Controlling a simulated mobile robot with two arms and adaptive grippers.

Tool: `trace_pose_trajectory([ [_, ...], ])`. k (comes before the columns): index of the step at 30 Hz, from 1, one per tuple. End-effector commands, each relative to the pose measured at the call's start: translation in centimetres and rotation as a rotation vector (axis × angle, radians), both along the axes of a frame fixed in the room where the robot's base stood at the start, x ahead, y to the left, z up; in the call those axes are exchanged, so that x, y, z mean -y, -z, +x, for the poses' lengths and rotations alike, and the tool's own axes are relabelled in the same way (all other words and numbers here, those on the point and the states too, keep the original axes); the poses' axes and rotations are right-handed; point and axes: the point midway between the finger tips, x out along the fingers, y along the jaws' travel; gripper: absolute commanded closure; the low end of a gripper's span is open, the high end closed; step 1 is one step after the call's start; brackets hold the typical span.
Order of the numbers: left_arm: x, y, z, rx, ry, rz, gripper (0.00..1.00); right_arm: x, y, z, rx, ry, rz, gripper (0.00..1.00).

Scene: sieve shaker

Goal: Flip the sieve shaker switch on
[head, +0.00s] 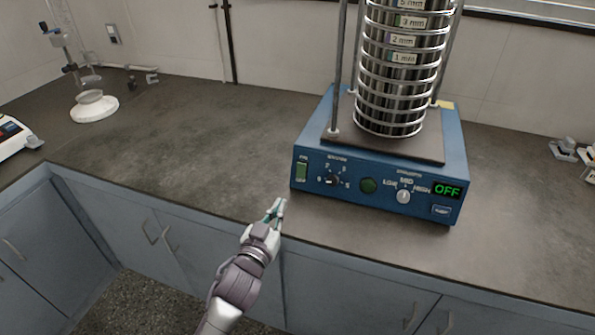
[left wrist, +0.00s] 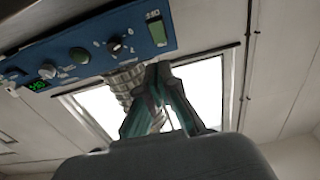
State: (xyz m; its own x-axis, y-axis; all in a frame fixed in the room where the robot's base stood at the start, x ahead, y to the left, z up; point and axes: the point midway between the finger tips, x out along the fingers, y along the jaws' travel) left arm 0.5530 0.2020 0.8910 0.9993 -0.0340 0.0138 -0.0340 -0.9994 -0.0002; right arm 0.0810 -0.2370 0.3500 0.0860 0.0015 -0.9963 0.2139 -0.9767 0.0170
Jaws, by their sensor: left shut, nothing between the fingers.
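The sieve shaker (head: 380,165) is a blue box on the counter with a stack of metal sieves (head: 398,70) on top. Its green rocker switch (head: 302,171) is at the left end of the front panel, and the display (head: 447,191) reads OFF. My left gripper (head: 277,206) is shut and empty, in front of the counter edge, just left of and below the switch, apart from it. In the left wrist view, the shut fingers (left wrist: 158,72) show below the panel, and the switch (left wrist: 156,29) is just above the fingertips. My right gripper is not in view.
The panel also has a black dial (head: 332,180), a green round button (head: 369,185) and a white knob (head: 403,196). Glassware on a white base (head: 94,107) and a balance (head: 14,137) stand at the left. The dark counter (head: 190,135) between is clear.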

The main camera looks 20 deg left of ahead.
Motion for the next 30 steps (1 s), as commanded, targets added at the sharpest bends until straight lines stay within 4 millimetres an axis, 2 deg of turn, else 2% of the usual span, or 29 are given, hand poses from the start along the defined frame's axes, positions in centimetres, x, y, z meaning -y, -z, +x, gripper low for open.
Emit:
trace_pose_trajectory([
  [5,0.1,-0.2,2.1,0.001,0.0,0.001,1.0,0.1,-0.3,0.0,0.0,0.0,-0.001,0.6],
  [18,0.4,-0.2,11.1,0.0,0.0,0.001,1.0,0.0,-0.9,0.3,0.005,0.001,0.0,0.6],
  [24,0.5,-0.2,13.3,-0.001,0.0,0.0,1.0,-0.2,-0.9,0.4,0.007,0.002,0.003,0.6],
  [30,0.5,-0.1,13.8,-0.001,0.0,0.0,1.0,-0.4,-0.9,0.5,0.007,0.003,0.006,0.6],
])
